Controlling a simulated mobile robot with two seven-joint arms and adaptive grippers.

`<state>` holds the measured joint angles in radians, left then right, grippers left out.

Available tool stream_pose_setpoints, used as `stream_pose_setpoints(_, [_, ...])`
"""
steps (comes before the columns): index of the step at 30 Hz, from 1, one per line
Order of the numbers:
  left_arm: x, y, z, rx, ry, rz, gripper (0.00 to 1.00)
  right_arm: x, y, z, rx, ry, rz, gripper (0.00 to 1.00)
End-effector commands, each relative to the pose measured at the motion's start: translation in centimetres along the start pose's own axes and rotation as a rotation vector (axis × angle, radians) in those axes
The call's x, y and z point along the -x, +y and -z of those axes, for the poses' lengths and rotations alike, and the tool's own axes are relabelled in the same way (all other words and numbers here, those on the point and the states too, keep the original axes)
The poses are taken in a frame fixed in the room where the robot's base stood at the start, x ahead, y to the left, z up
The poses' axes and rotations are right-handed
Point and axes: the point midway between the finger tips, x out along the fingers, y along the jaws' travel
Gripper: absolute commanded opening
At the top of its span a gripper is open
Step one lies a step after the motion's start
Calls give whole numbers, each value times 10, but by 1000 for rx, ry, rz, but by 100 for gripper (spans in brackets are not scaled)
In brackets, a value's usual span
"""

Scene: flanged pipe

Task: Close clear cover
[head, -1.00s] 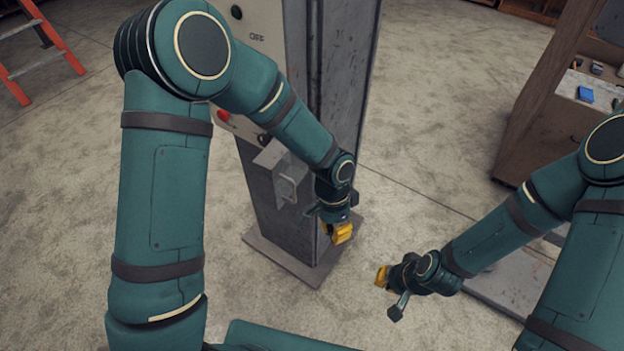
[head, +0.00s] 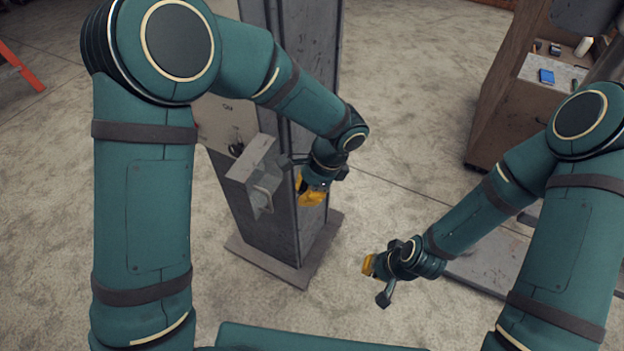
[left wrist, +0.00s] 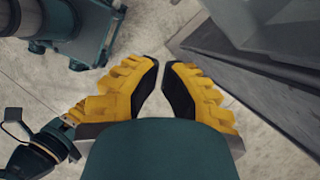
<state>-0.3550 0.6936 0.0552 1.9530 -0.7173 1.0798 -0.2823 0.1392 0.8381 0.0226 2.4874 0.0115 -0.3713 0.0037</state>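The clear cover (head: 265,190) is a translucent, box-like piece in the head view. It juts out from the front of the grey pillar, below the panel, and looks swung open. My left gripper (head: 312,193) is just right of the cover, beside the pillar's right side, with a gap between them. In the left wrist view its yellow fingers (left wrist: 161,68) almost meet at the tips, with nothing held. My right gripper (head: 369,264) hangs low over the floor, right of the pillar. Its finger opening is too small to tell. My left arm hides part of the panel.
The grey pillar (head: 262,222) stands on a flat base plate (head: 277,266). The light panel (head: 213,122) on it is partly covered by my arm. A brown cabinet (head: 500,110) with small items is at the upper right. Bare floor lies between pillar and cabinet.

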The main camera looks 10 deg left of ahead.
Motion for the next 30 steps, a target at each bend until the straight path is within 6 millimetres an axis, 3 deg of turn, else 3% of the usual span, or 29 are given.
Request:
stream_pose_setpoints(4, [-30,0,0,0,-2,-3,0,-3,1,0,0,0,-1,0])
stream_pose_setpoints(13, [-40,0,-34,3,1,-1,0,1,0,0,0,0,0,0])
stream_pose_setpoints(30, [-42,0,-38,-9,1,4,0,0,0,0,0,0,0,0])
